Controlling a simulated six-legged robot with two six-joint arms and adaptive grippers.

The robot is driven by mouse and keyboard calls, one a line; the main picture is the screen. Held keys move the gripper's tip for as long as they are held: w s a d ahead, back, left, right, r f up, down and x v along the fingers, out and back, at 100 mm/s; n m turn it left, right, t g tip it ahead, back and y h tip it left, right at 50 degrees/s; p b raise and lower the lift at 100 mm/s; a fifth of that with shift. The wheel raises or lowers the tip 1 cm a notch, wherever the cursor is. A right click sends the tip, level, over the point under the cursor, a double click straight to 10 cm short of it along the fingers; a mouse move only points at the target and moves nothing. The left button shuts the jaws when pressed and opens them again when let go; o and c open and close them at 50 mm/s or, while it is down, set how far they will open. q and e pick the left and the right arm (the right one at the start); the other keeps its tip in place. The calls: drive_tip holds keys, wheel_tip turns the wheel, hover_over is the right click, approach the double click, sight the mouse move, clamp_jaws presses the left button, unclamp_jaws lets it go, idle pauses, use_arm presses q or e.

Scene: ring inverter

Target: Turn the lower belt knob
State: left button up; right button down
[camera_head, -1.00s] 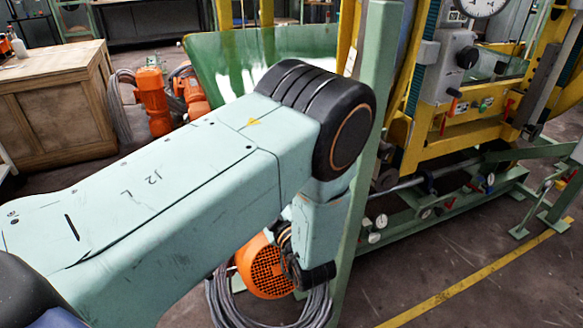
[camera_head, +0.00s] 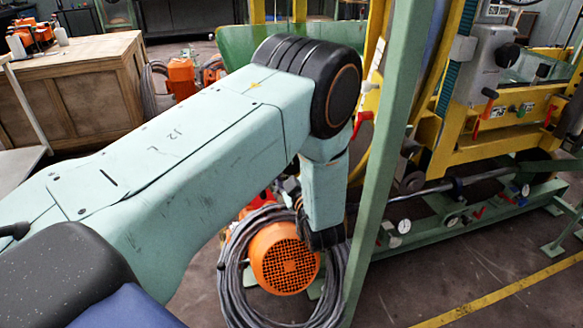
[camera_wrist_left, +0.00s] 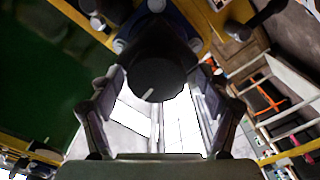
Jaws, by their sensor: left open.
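In the left wrist view a round black knob (camera_wrist_left: 158,78) with a short white mark on its face sits close in front of the camera. My left gripper (camera_wrist_left: 160,92) is open, with one finger on each side of the knob. I cannot tell whether either finger touches it. In the head view my left arm reaches in from the left, and its gripper is hidden behind my arm and the green post. A black knob (camera_head: 508,55) shows on a grey box at the upper right; I cannot tell whether it is the same knob. My right gripper is not in view.
A green post (camera_head: 392,150) stands close beside my left arm. An orange motor (camera_head: 284,260) with coiled cable lies below the arm. The yellow machine frame (camera_head: 470,150) fills the right, with gauges low down. A wooden crate (camera_head: 75,92) stands at left.

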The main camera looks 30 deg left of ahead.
use_arm(q)
drive_tip(key=shift+w, duration=0.25)
drive_tip(key=shift+c, duration=0.4)
drive_tip(key=shift+c, duration=1.4)
drive_tip(key=c, duration=0.8)
